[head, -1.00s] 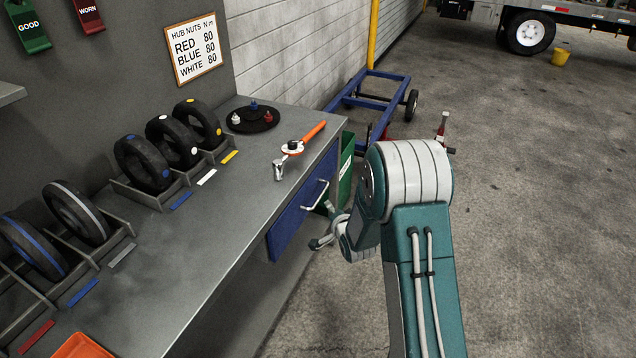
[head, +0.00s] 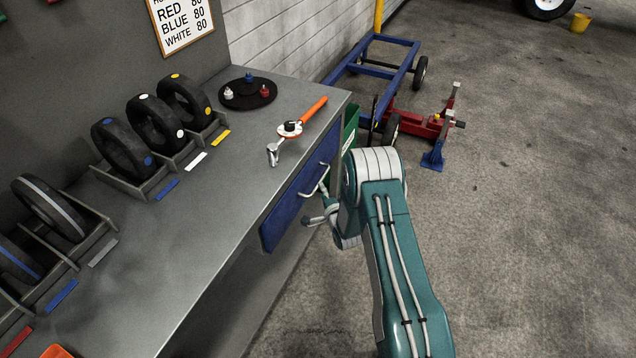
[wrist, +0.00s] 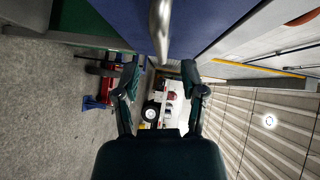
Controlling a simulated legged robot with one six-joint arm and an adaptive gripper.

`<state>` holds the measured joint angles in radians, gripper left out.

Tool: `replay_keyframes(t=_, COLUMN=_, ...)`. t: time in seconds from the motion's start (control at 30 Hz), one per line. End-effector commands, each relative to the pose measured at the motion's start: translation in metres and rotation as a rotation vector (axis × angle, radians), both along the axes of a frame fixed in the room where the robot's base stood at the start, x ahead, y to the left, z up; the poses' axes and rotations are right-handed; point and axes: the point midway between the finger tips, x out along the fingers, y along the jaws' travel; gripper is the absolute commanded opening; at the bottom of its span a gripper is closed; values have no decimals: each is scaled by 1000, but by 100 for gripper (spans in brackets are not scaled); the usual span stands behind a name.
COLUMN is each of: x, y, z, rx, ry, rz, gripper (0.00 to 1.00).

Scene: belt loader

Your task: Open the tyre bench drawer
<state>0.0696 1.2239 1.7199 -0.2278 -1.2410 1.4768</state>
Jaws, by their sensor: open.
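The bench's blue drawer (head: 285,217) is set under the right end of the grey bench top and looks shut. Its pale bar handle (head: 316,182) stands out from the front. My gripper (head: 318,217) is just below the handle in the head view, partly hidden behind my arm. In the wrist view the blue drawer front (wrist: 218,22) fills the top. The handle (wrist: 160,28) comes down at top centre, in line with the gap between the fingers of my gripper (wrist: 161,78). The fingers are apart with nothing held. I cannot tell whether they touch the handle.
A torque wrench (head: 292,130) and a black disc with coloured nuts (head: 247,92) lie on the bench top (head: 215,225). Several tyres stand in racks along the wall. A green bin (head: 350,128), blue trolley (head: 365,85) and red jack (head: 420,122) are beyond. The floor right is clear.

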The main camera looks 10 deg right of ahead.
Motion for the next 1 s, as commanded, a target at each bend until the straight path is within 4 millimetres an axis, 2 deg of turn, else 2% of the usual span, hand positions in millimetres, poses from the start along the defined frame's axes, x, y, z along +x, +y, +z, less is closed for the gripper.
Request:
replay_keyframes(t=0.1, x=20, y=3, z=-3, rx=0, ry=-2, rz=0, gripper=54)
replay_keyframes(t=0.3, x=44, y=7, z=-6, rx=-2, ry=-1, rz=1, gripper=54)
replay_keyframes(t=0.47, x=52, y=8, z=-7, rx=-1, ry=0, rz=0, gripper=54)
replay_keyframes(t=0.7, x=52, y=8, z=-7, rx=-1, ry=1, rz=0, gripper=54)
replay_keyframes(t=0.73, x=52, y=8, z=-7, rx=-1, ry=1, rz=0, gripper=49)
replay_keyframes(t=0.83, x=52, y=8, z=-7, rx=-1, ry=1, rz=0, gripper=5)
replay_keyframes(t=0.87, x=52, y=8, z=-7, rx=-1, ry=1, rz=0, gripper=0)
replay_keyframes(t=1.0, x=52, y=8, z=-8, rx=-1, ry=2, rz=-1, gripper=0)
